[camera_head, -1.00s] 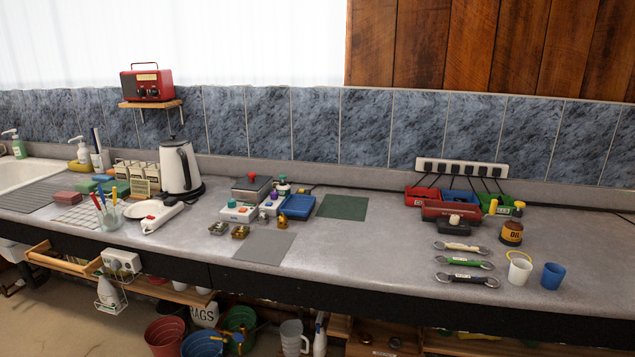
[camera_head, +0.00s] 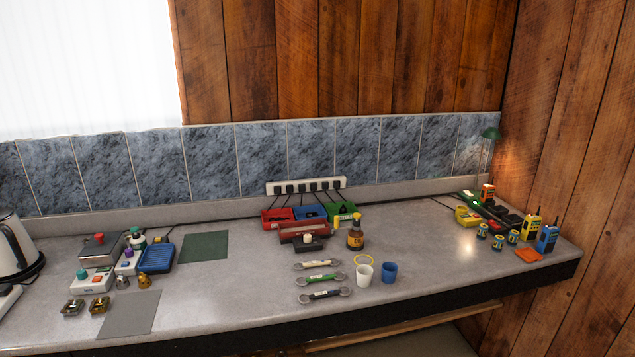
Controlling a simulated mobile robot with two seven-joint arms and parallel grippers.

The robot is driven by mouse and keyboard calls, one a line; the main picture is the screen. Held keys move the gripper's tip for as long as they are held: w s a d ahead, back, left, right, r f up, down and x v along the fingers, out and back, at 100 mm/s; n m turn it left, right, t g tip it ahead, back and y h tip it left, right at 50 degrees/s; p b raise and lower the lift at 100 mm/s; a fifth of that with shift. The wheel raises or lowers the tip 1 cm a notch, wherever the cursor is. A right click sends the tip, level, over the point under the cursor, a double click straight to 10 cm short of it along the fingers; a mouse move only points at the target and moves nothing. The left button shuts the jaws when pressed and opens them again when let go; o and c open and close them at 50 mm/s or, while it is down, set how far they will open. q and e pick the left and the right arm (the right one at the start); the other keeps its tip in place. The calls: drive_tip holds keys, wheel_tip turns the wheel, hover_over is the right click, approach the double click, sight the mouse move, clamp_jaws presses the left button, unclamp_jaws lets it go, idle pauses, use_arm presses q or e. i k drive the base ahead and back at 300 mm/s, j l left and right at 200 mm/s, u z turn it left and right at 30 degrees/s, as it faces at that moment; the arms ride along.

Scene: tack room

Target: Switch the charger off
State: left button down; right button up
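No part labelled as a charger can be read. A long black and green unit (camera_head: 492,212) lies at the right end of the counter and looks like a radio charger. An orange handheld radio (camera_head: 487,194) stands at its far end. A yellow radio (camera_head: 533,228) and a blue radio (camera_head: 547,239) stand to its right. A switch on the unit is too small to make out. A white power strip (camera_head: 306,186) with several black plugs is on the back wall. Neither of my grippers is in view.
Several small blue and yellow cylinders (camera_head: 497,242) and an orange flat piece (camera_head: 529,256) stand before the unit. Bins, a bottle (camera_head: 355,234), spanners (camera_head: 320,279) and cups (camera_head: 389,272) occupy mid-counter. Counter between cups and cylinders is clear.

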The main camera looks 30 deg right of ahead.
sight(492, 224)
drive_tip(key=z, duration=1.9)
drive_tip(key=i+j, duration=0.25)
drive_tip(key=i+l+z, duration=0.1)
drive_tip(key=i+z, duration=0.2)
drive_tip(key=i, duration=0.75)
